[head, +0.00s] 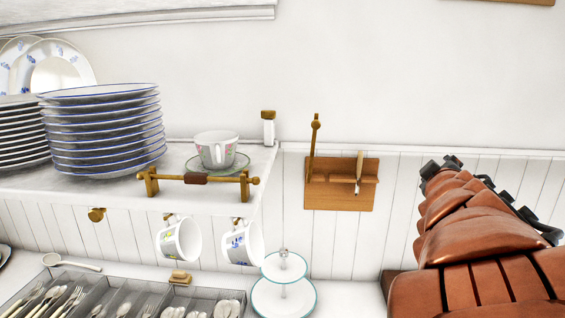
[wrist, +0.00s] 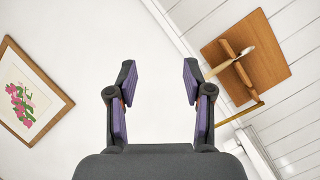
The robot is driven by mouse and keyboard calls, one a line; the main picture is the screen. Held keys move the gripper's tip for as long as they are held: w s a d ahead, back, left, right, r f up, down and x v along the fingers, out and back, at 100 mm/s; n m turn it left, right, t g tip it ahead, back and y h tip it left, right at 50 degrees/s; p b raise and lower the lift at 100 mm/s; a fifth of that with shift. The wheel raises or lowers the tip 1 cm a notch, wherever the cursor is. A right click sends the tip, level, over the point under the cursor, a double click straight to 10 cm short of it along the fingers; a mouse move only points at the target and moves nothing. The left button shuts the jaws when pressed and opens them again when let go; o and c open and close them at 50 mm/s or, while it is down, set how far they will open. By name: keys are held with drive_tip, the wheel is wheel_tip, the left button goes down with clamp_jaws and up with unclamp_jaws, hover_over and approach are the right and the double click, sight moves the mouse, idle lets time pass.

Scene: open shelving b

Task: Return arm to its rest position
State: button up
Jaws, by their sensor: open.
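My arm reaches up along the right side of the head view, clad in copper-coloured plates. My gripper (wrist: 157,80) shows in the wrist view with its two purple-padded fingers spread wide apart. Nothing is between the fingers; only the white wall lies behind the gap. In the head view the end of my arm (head: 437,174) is dark and small, in front of the panelled wall, to the right of the wooden wall rack. Its fingers cannot be made out there.
A wooden wall rack (head: 325,198) hangs left of my arm. The shelf (head: 110,192) holds stacked plates (head: 103,130) and a cup (head: 217,149). Mugs (head: 178,240) hang below it. A tiered stand (head: 283,300) and cutlery tray (head: 195,294) are lower. A framed picture (wrist: 31,92) shows in the wrist view.

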drive_tip(key=s+f+m+g+y, duration=0.1)
drive_tip(key=s+f+m+g, duration=0.25)
drive_tip(key=s+f, duration=0.4)
drive_tip(key=s+f+m+g, duration=0.2)
drive_tip(key=s+f+g, duration=0.25)
drive_tip(key=f, duration=0.55)
drive_tip(key=s+a+f+g+y, duration=0.2)
drive_tip(key=s+a+f+g, duration=0.1)
drive_tip(key=s, duration=0.4)
drive_tip(key=s+a+f+g+y, duration=0.1)
drive_tip(key=s+a+f+g, duration=0.1)
drive_tip(key=s+a+f, duration=0.2)
drive_tip(key=s+a+f+g+y, duration=0.2)
drive_tip(key=s+a, duration=0.4)
drive_tip(key=s, duration=0.6)
wheel_tip(320, 180, down, 2)
drive_tip(key=shift+a+f+g+y, duration=0.1)
drive_tip(key=shift+a+g+y, duration=0.25)
drive_tip(key=shift+g, duration=0.45)
